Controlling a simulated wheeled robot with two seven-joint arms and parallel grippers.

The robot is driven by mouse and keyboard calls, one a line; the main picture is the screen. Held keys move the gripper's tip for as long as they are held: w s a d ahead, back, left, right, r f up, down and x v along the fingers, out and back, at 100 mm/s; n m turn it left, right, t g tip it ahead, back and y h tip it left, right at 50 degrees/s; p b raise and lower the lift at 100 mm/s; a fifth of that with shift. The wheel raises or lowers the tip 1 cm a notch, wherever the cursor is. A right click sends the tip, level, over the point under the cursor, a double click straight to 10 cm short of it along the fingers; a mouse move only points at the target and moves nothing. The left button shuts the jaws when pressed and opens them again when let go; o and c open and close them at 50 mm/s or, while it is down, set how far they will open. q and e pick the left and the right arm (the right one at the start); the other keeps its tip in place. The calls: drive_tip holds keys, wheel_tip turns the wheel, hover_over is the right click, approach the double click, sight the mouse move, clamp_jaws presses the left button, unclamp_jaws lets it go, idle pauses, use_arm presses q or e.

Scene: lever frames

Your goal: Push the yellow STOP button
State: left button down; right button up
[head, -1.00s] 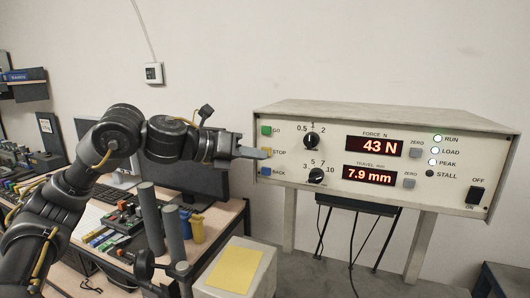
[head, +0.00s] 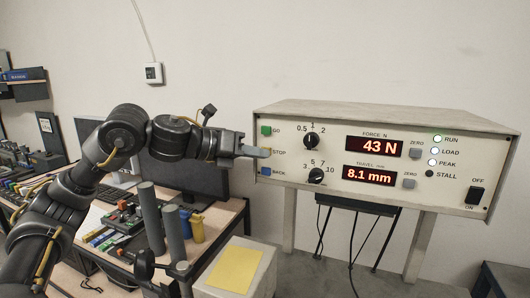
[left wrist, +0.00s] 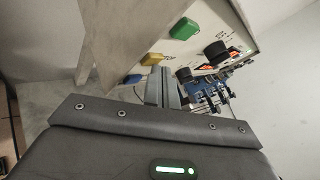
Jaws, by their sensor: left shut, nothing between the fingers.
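The cream control box (head: 430,205) has a green GO (head: 266,131), a yellow STOP and a blue BACK button (head: 266,171) in a column at its left edge. My left gripper (head: 264,153) is shut and empty, its fingertips at the STOP button and mostly covering it in the head view. In the left wrist view the yellow STOP button (left wrist: 151,58) shows just beyond the fingertips (left wrist: 160,73), between the green and blue buttons. I cannot tell whether the tips touch it. The displays read 43 N and 8.1 mm; the RUN, LOAD and PEAK lamps are lit. My right gripper is not in view.
Two knobs (head: 311,141) sit close to the right of the buttons. A desk (head: 225,213) with a monitor and small parts stands at the left. A pale block with a yellow sheet (head: 236,268) is at the bottom. The wall above the box is clear.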

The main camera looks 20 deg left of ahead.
use_arm(q)
drive_tip(key=shift+w, duration=0.1)
drive_tip(key=shift+s, duration=0.2)
idle(0.4)
drive_tip(key=shift+s, duration=0.6)
drive_tip(key=shift+s+d+b, duration=0.2)
drive_tip(key=shift+s+b, duration=0.1)
drive_tip(key=shift+s, duration=2.15)
drive_tip(key=shift+r, duration=0.1)
